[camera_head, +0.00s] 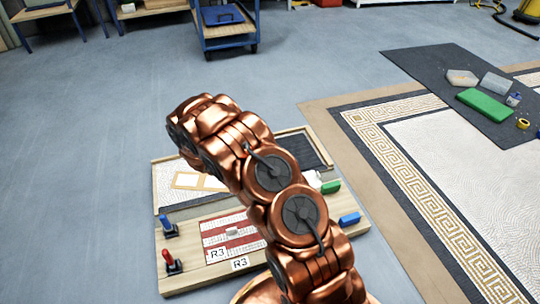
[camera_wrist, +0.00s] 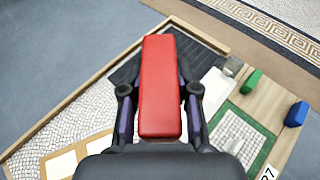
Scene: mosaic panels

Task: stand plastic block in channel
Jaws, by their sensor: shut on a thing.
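A long red block (camera_wrist: 160,85) is held between the two black fingers of my gripper (camera_wrist: 159,90) in the wrist view. The fingers press on its two long sides. Below it lies the mosaic panel (camera_head: 160,160), a low wooden-rimmed board on the floor. A dark ribbed recess (camera_wrist: 126,73) lies at the panel's far corner, partly behind the block; it also shows in the head view (camera_head: 308,150). I cannot tell whether this recess is the channel, or how high the block is above it. In the head view my copper arm hides the gripper and block.
A green block (camera_head: 331,187) and a blue block (camera_head: 349,219) sit on the panel's right edge. A blue-handled tool (camera_head: 167,226) and a red-handled tool (camera_head: 170,262) stand at its left. A dark mat (camera_head: 430,75) with several items lies at right. Floor to the left is clear.

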